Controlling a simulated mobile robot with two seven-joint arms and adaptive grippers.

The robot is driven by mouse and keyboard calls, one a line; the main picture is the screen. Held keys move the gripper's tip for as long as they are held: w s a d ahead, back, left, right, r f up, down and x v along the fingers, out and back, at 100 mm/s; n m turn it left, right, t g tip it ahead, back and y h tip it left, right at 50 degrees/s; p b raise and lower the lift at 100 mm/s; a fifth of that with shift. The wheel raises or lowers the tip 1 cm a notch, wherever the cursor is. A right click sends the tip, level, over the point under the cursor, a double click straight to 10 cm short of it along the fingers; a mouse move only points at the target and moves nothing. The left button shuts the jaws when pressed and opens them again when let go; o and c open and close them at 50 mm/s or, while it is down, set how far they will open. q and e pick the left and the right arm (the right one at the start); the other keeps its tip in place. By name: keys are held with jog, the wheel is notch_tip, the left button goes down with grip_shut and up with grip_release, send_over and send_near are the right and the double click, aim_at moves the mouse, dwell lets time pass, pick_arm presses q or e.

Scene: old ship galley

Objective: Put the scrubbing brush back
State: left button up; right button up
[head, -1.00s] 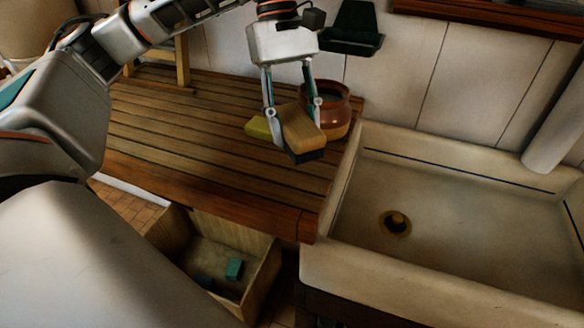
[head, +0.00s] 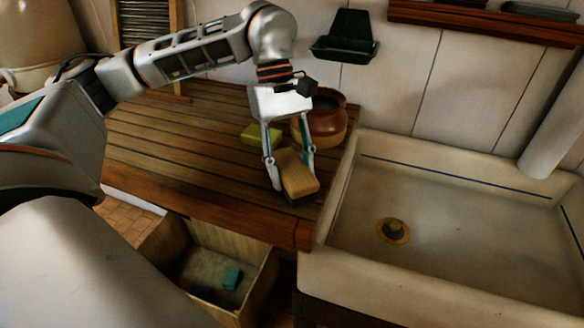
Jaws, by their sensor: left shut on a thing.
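The scrubbing brush (head: 298,174) has a light wooden back and dark bristles underneath. My left gripper (head: 288,175) is shut on it, with one finger on each side. It holds the brush, tilted, over the right front part of the slatted wooden drainboard. I cannot tell whether the bristles touch the slats. My right gripper is not in view.
A brown pot (head: 327,122) and a yellow-green block (head: 262,134) stand behind the brush on the drainboard (head: 180,150). A pale sink (head: 450,215) lies to the right. A dark green wall holder (head: 345,42) hangs behind. A wooden box (head: 250,302) with teal blocks stands below.

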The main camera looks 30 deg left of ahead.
pick_arm(q)
jog(key=o, duration=1.3)
jog(key=shift+f, duration=0.15)
jog(key=p+v, duration=0.1)
jog(key=v, duration=1.1)
